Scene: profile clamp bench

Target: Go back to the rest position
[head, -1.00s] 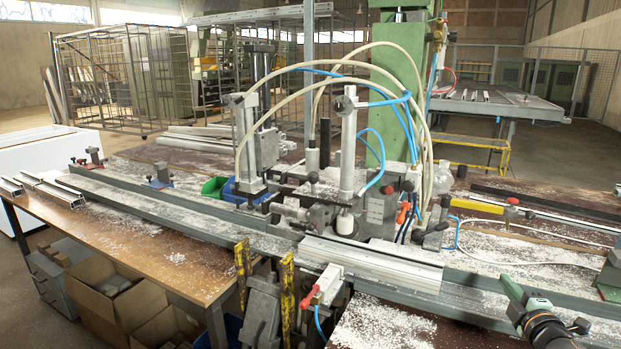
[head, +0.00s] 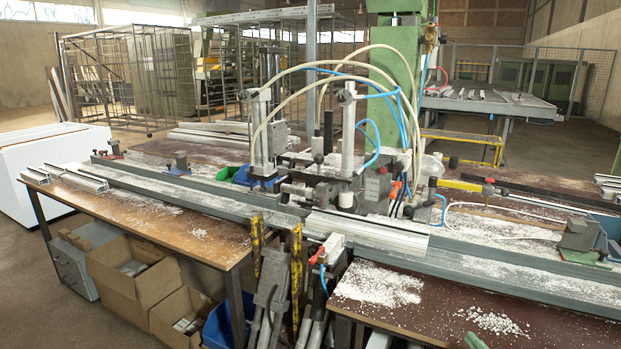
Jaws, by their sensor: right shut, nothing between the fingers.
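Only the pale green tip of my right gripper (head: 474,342) shows, at the bottom edge of the head view, right of centre. It is shut and empty, in front of the bench and apart from the clamp machine. The rest of that gripper is cut off by the frame. My left gripper is not in view. A light metal profile (head: 368,233) lies on the bench rail in front of the clamp machine (head: 346,150). No gripper touches it.
The brown bench top (head: 400,312) carries white chips near the front. Short profiles (head: 84,180) lie at the left end. Cardboard boxes (head: 130,272) stand under the bench. A white cabinet (head: 40,170) stands at the left. A dark end block (head: 577,234) sits on the right.

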